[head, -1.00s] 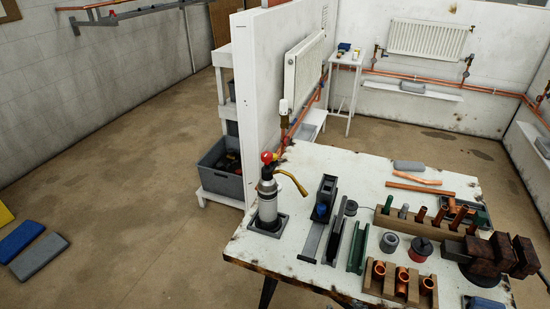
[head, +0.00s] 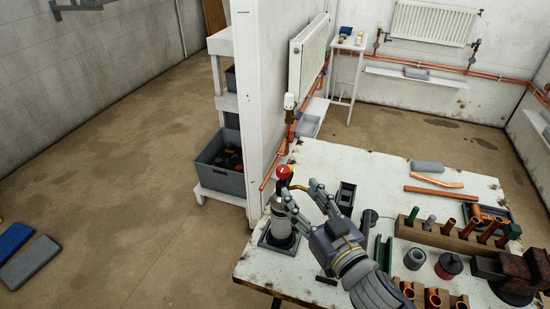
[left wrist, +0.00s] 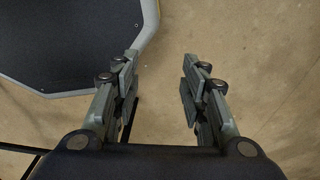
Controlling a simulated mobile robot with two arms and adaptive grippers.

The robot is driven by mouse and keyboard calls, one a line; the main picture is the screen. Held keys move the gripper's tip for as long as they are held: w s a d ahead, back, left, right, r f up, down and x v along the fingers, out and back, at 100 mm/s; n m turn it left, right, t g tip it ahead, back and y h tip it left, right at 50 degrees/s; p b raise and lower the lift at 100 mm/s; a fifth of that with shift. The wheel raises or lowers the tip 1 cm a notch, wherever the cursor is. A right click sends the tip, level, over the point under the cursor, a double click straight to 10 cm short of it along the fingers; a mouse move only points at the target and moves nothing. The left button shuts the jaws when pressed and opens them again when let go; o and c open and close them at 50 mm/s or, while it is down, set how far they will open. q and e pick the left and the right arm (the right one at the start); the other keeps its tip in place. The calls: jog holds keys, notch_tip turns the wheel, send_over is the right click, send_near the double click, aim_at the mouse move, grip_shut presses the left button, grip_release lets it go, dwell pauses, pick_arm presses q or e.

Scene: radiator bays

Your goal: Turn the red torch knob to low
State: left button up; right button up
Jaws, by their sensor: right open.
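The torch has a pale grey cylinder (head: 279,222) and stands upright in a dark square holder (head: 270,243) at the table's near left corner. Its red knob (head: 283,171) is on top; its setting is too small to read. My right gripper (head: 299,188) is open just right of the torch head, its fingers pointing up at the knob's side. I cannot tell whether a finger touches the torch. The gripper hides part of the brass burner tube. My left gripper shows only in the left wrist view (left wrist: 160,60), open and empty above the bare floor.
A white worn table (head: 345,160) carries the torch, a wooden rack (head: 440,236) with copper tubes, a vice (head: 510,275) and loose pipes. A white partition (head: 246,100) stands behind the torch. Floor at the left is mostly clear.

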aim_at(286, 174)
jog(key=x, duration=0.2)
jog(key=p+x, duration=0.1)
jog(key=x, duration=0.1)
jog(key=r+p+x, duration=0.1)
jog(key=x, duration=0.1)
jog(key=shift+a, duration=0.15)
jog(key=shift+p+x, duration=0.35)
jog(key=shift+x, duration=1.25)
jog(key=shift+w+f, duration=0.1)
jog(key=shift+f, duration=0.05)
pick_arm(q)
jog(key=r, duration=0.1)
jog(key=s+r, duration=0.1)
jog(key=s, duration=0.1)
jog(key=shift+s+d+r, duration=0.1)
jog(key=shift+d+r, duration=0.15)
jog(key=shift+r, duration=0.15)
pick_arm(e)
jog(key=c, duration=1.1)
